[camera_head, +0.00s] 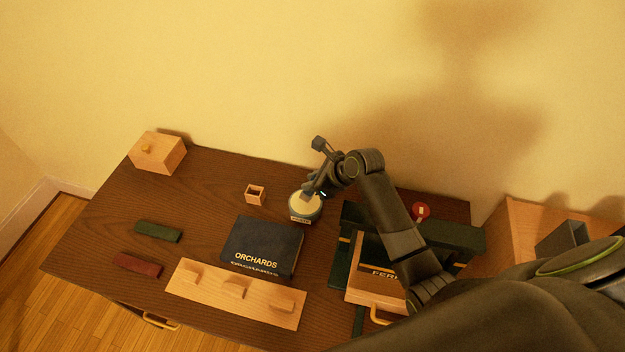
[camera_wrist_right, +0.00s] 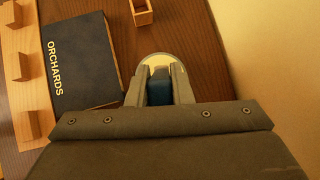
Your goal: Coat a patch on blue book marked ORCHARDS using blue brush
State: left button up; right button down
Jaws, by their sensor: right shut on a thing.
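The dark blue book marked ORCHARDS (camera_head: 262,240) lies flat on the desk, and it also shows in the right wrist view (camera_wrist_right: 85,60). My right gripper (camera_head: 312,188) is shut on the blue brush (camera_wrist_right: 158,88), whose blue part shows between the fingers in the right wrist view. The gripper is over a round, pale-topped jar (camera_head: 303,212) to the right of the book. The brush tip is hidden, so I cannot tell how deep it is in the jar. My left gripper is not in view.
A small open wooden box (camera_head: 256,194) stands behind the book. A pegged wooden rack (camera_head: 237,292) lies in front. Green (camera_head: 158,232) and red (camera_head: 137,265) blocks lie left. A dark green case (camera_head: 460,236) stands right, and a wooden box (camera_head: 158,153) at back left.

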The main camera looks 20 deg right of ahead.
jog(key=shift+f, duration=0.55)
dwell(0.5)
jog(key=shift+f+p, duration=0.1)
jog(key=shift+p, duration=0.5)
dwell(2.3)
notch_tip(320, 180, up, 5)
jog(key=p, duration=0.6)
jog(key=shift+p, duration=0.35)
jog(key=shift+r+p, duration=0.95)
jog(key=shift+r, duration=0.15)
